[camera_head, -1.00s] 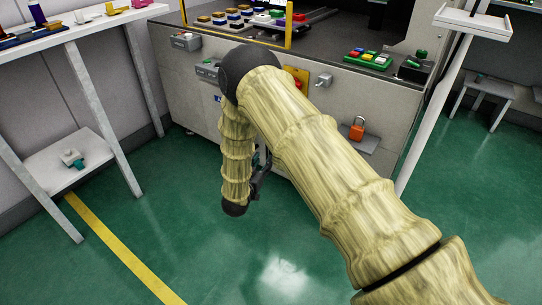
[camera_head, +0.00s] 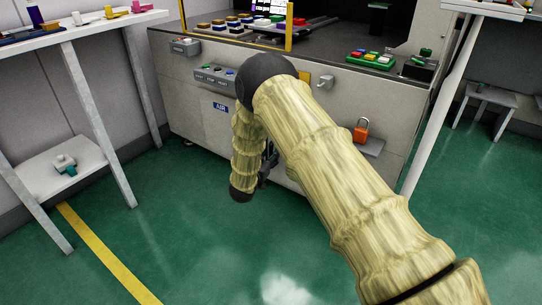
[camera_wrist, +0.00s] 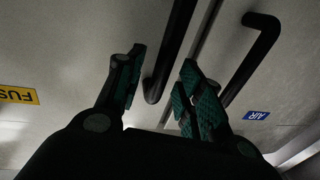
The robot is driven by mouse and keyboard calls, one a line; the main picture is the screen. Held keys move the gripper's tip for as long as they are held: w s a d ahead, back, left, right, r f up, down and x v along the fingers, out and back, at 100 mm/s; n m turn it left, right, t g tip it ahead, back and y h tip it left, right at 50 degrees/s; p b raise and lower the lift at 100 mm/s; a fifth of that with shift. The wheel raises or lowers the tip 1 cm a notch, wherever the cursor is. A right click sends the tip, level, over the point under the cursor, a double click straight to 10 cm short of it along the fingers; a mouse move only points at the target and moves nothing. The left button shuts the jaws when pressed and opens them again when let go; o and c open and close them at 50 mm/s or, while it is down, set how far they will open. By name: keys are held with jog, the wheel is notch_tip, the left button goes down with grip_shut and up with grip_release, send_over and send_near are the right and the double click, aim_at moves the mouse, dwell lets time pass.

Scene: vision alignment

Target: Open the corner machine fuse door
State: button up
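In the wrist view, a grey door panel (camera_wrist: 70,45) carries a yellow label (camera_wrist: 18,95), partly cut off, that reads "FUS". A black bar handle (camera_wrist: 172,50) stands near the seam at that panel's edge. My gripper (camera_wrist: 162,72) is open, with one finger on each side of the handle's end in the picture. I cannot tell whether a finger touches it. A second black handle (camera_wrist: 255,62) and a blue "AIR" label (camera_wrist: 257,115) are right of the seam. In the head view, my gripper (camera_head: 268,165) is low at the machine front (camera_head: 190,120), mostly behind my arm, which hides the fuse door.
An orange padlock (camera_head: 361,131) sits on a small shelf at right of the machine front. A button panel (camera_head: 215,80) is left of my arm. White tables stand on both sides. The green floor in front is clear.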

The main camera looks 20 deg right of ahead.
jog(key=shift+w+d, duration=0.5)
jog(key=shift+w, duration=0.05)
grip_shut()
jog(key=shift+s, duration=0.1)
